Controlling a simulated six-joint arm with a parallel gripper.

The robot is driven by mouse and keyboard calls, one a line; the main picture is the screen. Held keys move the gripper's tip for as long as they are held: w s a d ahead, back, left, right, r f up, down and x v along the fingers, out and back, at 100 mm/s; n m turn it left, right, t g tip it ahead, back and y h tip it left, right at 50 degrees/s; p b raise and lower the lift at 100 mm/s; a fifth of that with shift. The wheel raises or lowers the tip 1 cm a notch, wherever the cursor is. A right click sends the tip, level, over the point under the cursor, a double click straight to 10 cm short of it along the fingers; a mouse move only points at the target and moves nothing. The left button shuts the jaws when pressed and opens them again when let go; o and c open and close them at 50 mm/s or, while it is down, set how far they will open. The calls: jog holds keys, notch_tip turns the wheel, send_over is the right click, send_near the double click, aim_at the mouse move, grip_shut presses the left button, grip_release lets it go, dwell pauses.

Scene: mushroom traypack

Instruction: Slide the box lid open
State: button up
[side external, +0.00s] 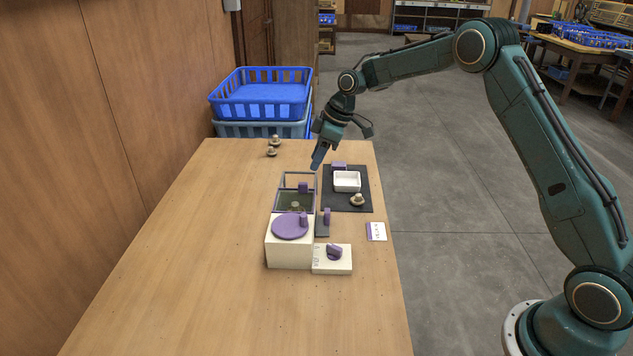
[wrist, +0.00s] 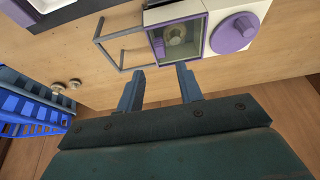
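The box has a dark see-through lid (side external: 287,202) that covers its top. A small purple handle (side external: 303,187) stands at the lid's far edge. Through the lid a pale mushroom shows dimly. In the wrist view the lid (wrist: 186,52) and its handle (wrist: 158,45) lie just beyond my fingertips. An empty grey rail frame (wrist: 122,47) extends from the box on the handle side. My gripper (side external: 318,164) hangs above and behind the frame, apart from the lid. In the wrist view my gripper (wrist: 160,78) has its two fingers wide apart with nothing between them.
A white block with a purple round dial (side external: 290,227) adjoins the box. A small white knob unit (side external: 332,265) stands in front. A dark mat (side external: 350,204) holds a white tray (side external: 347,174) and a mushroom. Blue crates (side external: 262,108) stand behind the table. The table's left side is clear.

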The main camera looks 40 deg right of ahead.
aim_at(305, 183)
jog(key=x, duration=0.8)
jog(key=shift+f, duration=0.2)
grip_shut()
